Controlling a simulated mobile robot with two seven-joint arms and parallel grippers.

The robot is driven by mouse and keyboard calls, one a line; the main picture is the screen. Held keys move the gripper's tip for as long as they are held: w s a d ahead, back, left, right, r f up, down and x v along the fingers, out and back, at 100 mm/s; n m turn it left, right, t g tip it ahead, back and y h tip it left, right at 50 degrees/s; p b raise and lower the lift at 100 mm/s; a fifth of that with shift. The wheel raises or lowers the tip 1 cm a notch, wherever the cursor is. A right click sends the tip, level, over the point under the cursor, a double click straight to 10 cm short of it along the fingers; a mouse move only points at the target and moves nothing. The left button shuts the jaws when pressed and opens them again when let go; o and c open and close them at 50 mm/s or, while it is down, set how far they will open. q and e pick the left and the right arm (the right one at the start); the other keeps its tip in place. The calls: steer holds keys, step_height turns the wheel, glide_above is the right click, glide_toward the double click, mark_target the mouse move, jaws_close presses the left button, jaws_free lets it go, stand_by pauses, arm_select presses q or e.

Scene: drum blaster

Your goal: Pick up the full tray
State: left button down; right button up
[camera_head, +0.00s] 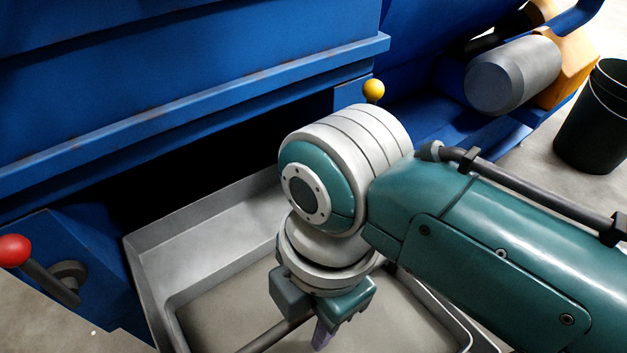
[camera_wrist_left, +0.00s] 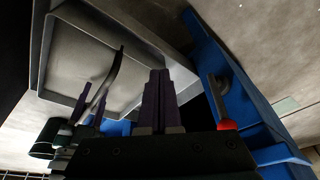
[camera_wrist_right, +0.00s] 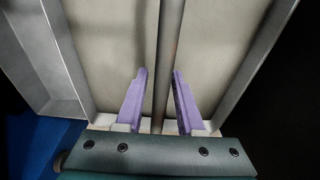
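The tray (camera_head: 146,272) is a grey metal bin with a wide sloped rim, below the front of the blue machine. A flat beige-grey surface shows inside it, and a thin grey rod (camera_head: 280,336) crosses above it. My right gripper (camera_head: 322,338) is over the tray. In the right wrist view its purple fingers (camera_wrist_right: 159,72) stand apart on either side of the rod (camera_wrist_right: 168,45); a gap shows at the left finger. My left gripper (camera_wrist_left: 157,72) is outside the head view; in its wrist view the fingers are together and empty, and the tray (camera_wrist_left: 155,38) lies beyond.
The blue machine (camera_head: 190,110) fills the back and left. A red-knobbed lever (camera_head: 15,250) stands left of the tray and a yellow knob (camera_head: 373,90) behind my right wrist. A grey motor cylinder (camera_head: 512,75) and a black bucket (camera_head: 597,120) are at the right.

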jaws_close()
stand_by(1.0)
